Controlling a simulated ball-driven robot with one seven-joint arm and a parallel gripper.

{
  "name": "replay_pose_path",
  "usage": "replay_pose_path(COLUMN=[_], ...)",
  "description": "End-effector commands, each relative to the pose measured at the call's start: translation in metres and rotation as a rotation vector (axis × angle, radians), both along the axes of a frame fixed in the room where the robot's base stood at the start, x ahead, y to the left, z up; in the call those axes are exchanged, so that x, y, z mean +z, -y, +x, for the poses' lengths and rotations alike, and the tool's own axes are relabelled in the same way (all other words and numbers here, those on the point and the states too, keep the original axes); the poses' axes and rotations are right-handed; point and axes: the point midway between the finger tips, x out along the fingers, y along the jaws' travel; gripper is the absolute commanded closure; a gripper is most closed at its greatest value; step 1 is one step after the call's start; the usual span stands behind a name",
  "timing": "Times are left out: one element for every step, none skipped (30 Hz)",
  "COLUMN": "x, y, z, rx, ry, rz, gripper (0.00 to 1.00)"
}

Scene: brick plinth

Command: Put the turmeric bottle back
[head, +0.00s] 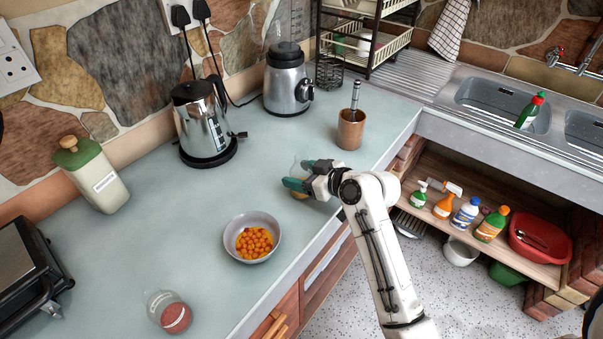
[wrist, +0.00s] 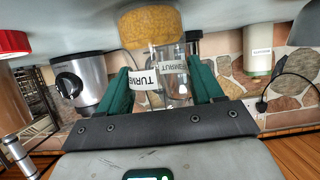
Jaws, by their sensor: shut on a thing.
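The turmeric bottle (head: 299,193) is a clear jar with yellow powder in its lower part. My gripper (head: 302,175) is shut on it near the front edge of the counter, in the middle of the head view. The wrist view is upside down. There the bottle (wrist: 150,28) stands between my green fingers (wrist: 160,78), with the powder toward the counter and a white label partly readable. The bottle looks upright. I cannot tell whether its base touches the counter. My fingers partly hide it in the head view.
A grey bowl of orange balls (head: 233,219) is left of my gripper. A wooden cup (head: 350,136) holding a utensil stands beyond it. A clear jar with red contents (head: 172,312) is nearer. The kettle (head: 203,130), blender (head: 286,90) and green-topped canister (head: 106,188) line the wall.

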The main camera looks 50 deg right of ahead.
Motion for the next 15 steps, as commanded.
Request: replay_pose_path(x=[-0.0014,-0.0025,-0.0037,-0.0025,-0.0022,-0.0022,-0.0022,-0.0022,-0.0022,-0.0022,-0.0022,-0.0022,-0.0022,-0.0022,-0.0021], y=[0.0001,0.0001,0.0002,0.0002,0.0002,0.0002,0.0002,0.0002,0.0002,0.0002,0.0002,0.0002,0.0002,0.0001,0.0001], z=[0.0001,0.0001,0.0001,0.0000,-0.0001,-0.0001,-0.0001,-0.0001,-0.0001,-0.0001,-0.0001,-0.0001,-0.0001,-0.0001,-0.0001], rx=[0.000,0.000,0.000,-0.001,0.000,-0.001,0.000,-0.001,0.000,0.000,0.000,0.000,0.000,0.000,0.000], ry=[0.001,0.001,0.001,0.000,0.000,0.000,0.000,0.000,0.000,0.000,0.000,0.000,0.000,0.000,0.000], rz=[0.000,0.000,0.000,0.000,0.000,0.000,0.000,0.000,0.000,0.000,0.000,0.000,0.000,0.000,0.000], gripper=[0.68,0.68,0.68,0.31,0.28,0.24,0.22,0.19,0.15,0.12,0.09,0.08,0.08,0.08,0.08])
